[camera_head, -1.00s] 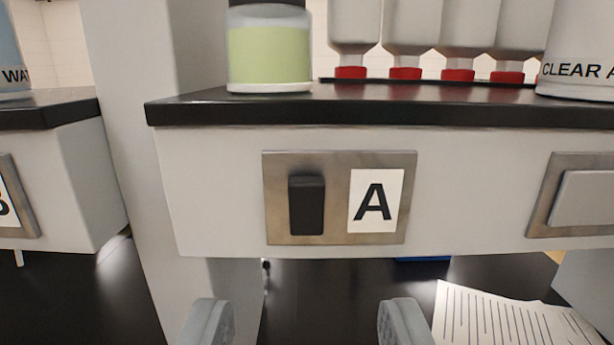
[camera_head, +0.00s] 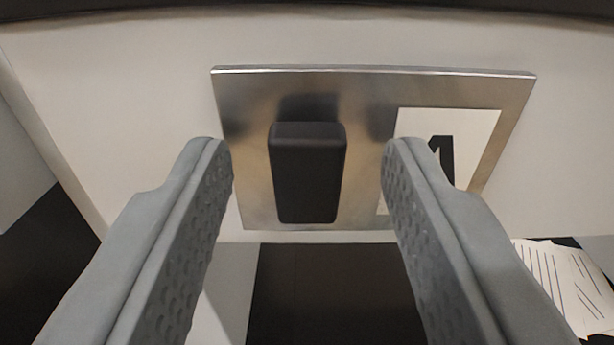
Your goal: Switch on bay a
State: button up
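The bay A switch is a black rocker (camera_head: 307,175) on a brushed metal plate (camera_head: 365,95). The plate is fixed to the white front face of the shelf. A white label (camera_head: 470,125) with a black letter sits on the plate to the right of the rocker, partly hidden by my right finger. My gripper (camera_head: 305,150) is open and empty, close in front of the plate. One finger is on each side of the rocker, with a gap on both sides. I cannot tell whether the fingertips touch the plate.
The dark shelf edge (camera_head: 300,10) runs along the top of the view. White lined papers (camera_head: 565,280) lie on the dark surface at the lower right. Dark open space shows below the plate.

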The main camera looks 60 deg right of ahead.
grip_shut()
jog(key=shift+d+r+g+y, duration=0.1)
jog(key=shift+r+g+y, duration=0.1)
jog(key=shift+g+y, duration=0.35)
jog(key=shift+o, duration=0.2)
grip_release()
jog(key=v, duration=1.7)
jog(key=shift+s, duration=0.2)
